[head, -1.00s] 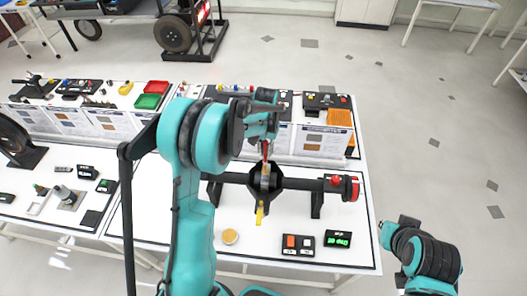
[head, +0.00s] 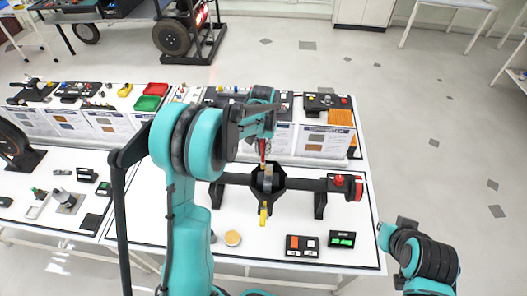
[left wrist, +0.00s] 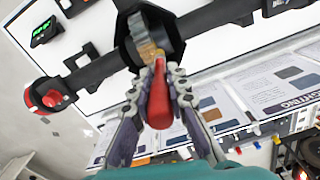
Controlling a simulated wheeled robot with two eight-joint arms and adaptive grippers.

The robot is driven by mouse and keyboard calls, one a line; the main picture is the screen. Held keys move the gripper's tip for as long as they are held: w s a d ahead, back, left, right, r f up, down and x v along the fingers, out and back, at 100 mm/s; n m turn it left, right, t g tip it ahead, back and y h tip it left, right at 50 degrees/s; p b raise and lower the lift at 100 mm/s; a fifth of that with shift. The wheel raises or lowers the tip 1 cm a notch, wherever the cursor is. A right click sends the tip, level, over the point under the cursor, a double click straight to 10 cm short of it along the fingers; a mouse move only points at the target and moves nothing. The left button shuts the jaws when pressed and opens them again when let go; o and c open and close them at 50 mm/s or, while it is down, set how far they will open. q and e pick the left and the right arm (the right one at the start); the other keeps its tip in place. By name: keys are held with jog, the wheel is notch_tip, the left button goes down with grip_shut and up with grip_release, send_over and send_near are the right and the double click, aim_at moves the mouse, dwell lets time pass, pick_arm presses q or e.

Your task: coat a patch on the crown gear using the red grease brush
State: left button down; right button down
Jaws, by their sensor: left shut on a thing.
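My left gripper (head: 263,136) is above the black hub housing in the middle of the axle. It is shut on the red grease brush (head: 263,148), whose red handle (left wrist: 160,98) sits between the two fingers in the left wrist view. The brush's tip points into the housing's opening and meets or nearly meets the gear; contact cannot be told. The crown gear (head: 268,178) shows as a grey ring inside the housing. In the left wrist view the gear (left wrist: 142,28) has a tan area near the brush tip.
The black axle (head: 305,184) spans the white table, with a red knob (head: 338,180) at its right. A yellow lever (head: 263,213) hangs below the housing. A round tan-topped pot (head: 232,238), a button box (head: 301,246) and a green display (head: 341,239) stand in front. Panels stand behind.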

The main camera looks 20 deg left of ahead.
aim_at(261, 141)
pick_arm(q)
jog(key=shift+a+f+p, duration=0.3)
jog(key=shift+f+p, duration=0.05)
jog(key=shift+f, duration=0.05)
notch_tip(261, 141, up, 3)
jog(key=shift+d+r+p, duration=0.1)
jog(key=shift+p, duration=0.55)
jog(key=shift+d+r, duration=0.1)
jog(key=shift+r, duration=0.25)
jog(key=shift+s+a+r+p, duration=0.1)
jog(key=shift+a+r+p, duration=0.05)
jog(key=shift+r+p, duration=0.35)
jog(key=shift+a+r+p, duration=0.1)
jog(key=shift+r+p, duration=0.2)
jog(key=shift+r, duration=0.3)
jog(key=shift+d+r+p, duration=0.15)
jog(key=shift+r+p, duration=0.15)
jog(key=shift+r, duration=0.35)
